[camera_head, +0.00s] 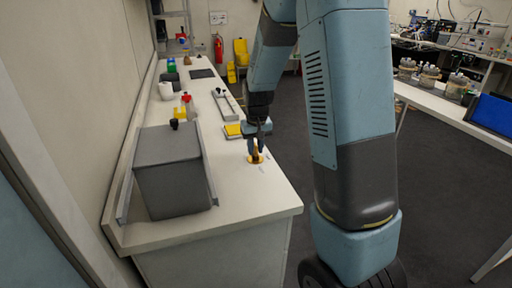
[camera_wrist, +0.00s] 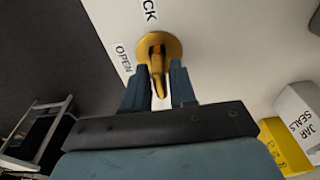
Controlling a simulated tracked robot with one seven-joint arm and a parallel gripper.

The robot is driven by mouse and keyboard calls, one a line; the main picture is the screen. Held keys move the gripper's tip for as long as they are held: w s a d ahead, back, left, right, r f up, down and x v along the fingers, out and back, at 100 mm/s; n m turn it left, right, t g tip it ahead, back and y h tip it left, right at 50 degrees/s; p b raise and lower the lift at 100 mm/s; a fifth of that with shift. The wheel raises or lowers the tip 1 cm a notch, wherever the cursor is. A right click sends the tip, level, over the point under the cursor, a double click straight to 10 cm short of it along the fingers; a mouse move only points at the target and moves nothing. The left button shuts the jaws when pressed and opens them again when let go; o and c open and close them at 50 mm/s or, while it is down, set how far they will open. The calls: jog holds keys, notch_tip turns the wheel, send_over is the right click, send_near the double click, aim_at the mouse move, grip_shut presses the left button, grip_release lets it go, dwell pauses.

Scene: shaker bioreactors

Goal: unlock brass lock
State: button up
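The brass lock (camera_head: 257,158) is a round yellow-gold disc with a lever, on the white bench top near its right edge. In the wrist view the lock (camera_wrist: 172,43) shows its lever pointing toward my gripper. My gripper (camera_wrist: 158,84) has its two blue fingers apart, one on each side of the lever, with small gaps visible. In the head view my gripper (camera_head: 256,147) reaches down to the lock from above. A label reading "OPEN" lies left of the disc, and another ending in "CK" lies above it; the rest is cut off.
A grey box (camera_head: 168,170) stands on the bench left of the lock. Several small items and a tray (camera_head: 226,105) lie farther back. The bench front is clear.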

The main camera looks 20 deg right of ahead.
grip_shut()
jog(key=shift+s+f, duration=0.2)
jog(key=shift+f, duration=0.1)
dwell(0.5)
